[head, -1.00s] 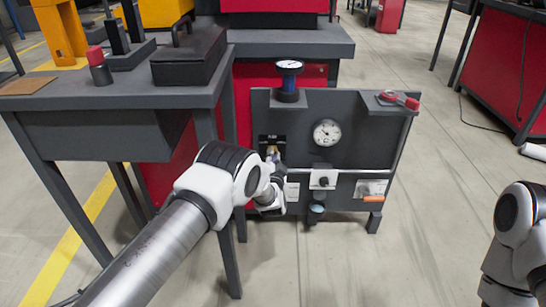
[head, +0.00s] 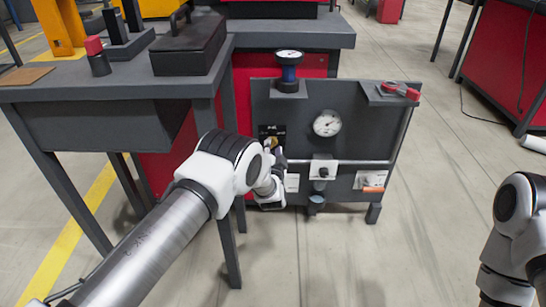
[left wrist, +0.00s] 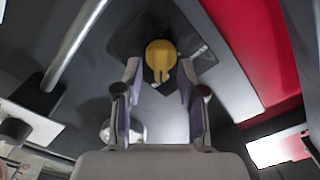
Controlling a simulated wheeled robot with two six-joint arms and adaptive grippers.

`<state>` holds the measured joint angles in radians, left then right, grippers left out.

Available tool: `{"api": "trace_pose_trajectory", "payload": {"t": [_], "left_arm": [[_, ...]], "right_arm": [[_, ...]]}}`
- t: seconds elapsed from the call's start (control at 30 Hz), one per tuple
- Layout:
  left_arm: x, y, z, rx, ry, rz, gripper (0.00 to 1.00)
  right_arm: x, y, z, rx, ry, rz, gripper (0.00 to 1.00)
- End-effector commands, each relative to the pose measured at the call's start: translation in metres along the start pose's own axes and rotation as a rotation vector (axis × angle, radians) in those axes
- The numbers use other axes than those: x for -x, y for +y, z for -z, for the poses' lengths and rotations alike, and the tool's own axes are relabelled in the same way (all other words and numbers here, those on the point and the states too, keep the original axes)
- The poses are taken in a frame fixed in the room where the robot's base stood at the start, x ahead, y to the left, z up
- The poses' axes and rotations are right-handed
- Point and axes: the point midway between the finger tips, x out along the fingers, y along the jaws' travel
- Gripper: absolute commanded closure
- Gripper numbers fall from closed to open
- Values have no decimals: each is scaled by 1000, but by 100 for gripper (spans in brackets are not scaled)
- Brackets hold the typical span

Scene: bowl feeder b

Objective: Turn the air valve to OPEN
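The air valve has a yellow handle (left wrist: 161,56) on a dark square plate (left wrist: 150,35) in the left wrist view. A rounded yellow head and a narrower part pointing down toward my gripper show. My left gripper (left wrist: 159,68) is open, with one finger on each side of the handle's lower part and a gap on both sides. I cannot tell how deep the fingertips reach. In the head view, my left gripper (head: 277,150) is at the left side of the grey panel (head: 350,108), in front of the black valve plate (head: 268,130), and partly hides the valve.
The panel carries a round gauge (head: 327,123), a blue-bodied unit with a dial on top (head: 289,72), a red-handled part (head: 400,90) and a horizontal pipe. A dark table (head: 110,88) stands close on the left. The floor right of the panel is clear.

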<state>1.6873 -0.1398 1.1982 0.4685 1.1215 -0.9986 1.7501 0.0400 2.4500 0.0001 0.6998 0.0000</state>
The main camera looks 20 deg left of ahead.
Motion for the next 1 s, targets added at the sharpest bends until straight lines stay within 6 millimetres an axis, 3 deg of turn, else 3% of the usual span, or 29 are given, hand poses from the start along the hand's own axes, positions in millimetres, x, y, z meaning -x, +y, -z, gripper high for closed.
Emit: {"api": "trace_pose_trajectory", "payload": {"t": [0.3, 0.5, 1.0], "left_arm": [[75, 1, 0, -5, 0, -6, 60], [108, 1, 0, -3, 0, -3, 60], [113, 0, 0, -2, -1, -1, 60]], "right_arm": [[0, 0, 0, 0, 0, 0, 100], [0, 0, 0, 0, 0, 0, 100], [0, 0, 0, 0, 0, 0, 100]]}}
